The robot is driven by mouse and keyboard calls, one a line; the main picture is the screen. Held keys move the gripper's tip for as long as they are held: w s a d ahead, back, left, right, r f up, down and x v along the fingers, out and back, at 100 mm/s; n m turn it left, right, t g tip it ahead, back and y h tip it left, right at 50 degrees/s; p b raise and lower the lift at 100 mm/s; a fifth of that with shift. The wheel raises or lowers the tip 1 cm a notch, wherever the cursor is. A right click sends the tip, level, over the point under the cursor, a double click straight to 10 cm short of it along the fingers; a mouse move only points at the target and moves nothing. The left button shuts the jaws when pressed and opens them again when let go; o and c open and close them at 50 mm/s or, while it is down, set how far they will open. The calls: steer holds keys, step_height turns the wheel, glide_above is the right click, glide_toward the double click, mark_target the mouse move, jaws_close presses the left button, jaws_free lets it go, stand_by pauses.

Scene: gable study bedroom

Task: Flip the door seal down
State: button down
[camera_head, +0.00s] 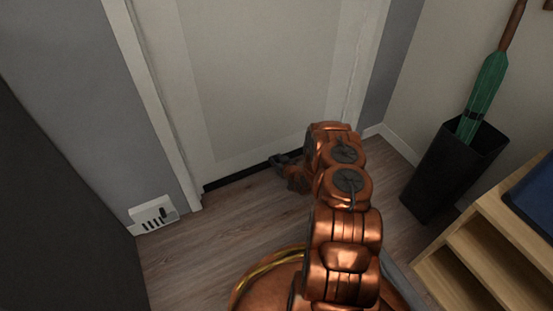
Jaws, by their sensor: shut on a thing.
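A white door (262,75) stands shut in its frame at the back. The door seal (235,179) is a dark strip along the door's bottom edge, close to the wooden floor. My arm reaches forward from the bottom of the picture. My gripper (277,160) is low at the foot of the door, at the right part of the seal, and is shut on the door seal. The fingertips are small and dark here, and my arm hides the right end of the seal.
A black bin (452,170) with a green umbrella (486,92) stands at the right. A wooden shelf unit (490,245) with a dark blue thing on top is at the lower right. A white vent (153,214) sits low on the left wall. Floor (215,240) left of my arm is clear.

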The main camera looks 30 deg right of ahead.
steer(key=shift+s+f, duration=0.2)
steer(key=shift+f, duration=0.1)
steer(key=c, duration=1.2)
jaws_free()
steer(key=o, duration=0.4)
steer(key=shift+w+r, duration=0.1)
steer(key=v, duration=1.2)
steer(key=shift+r, duration=0.1)
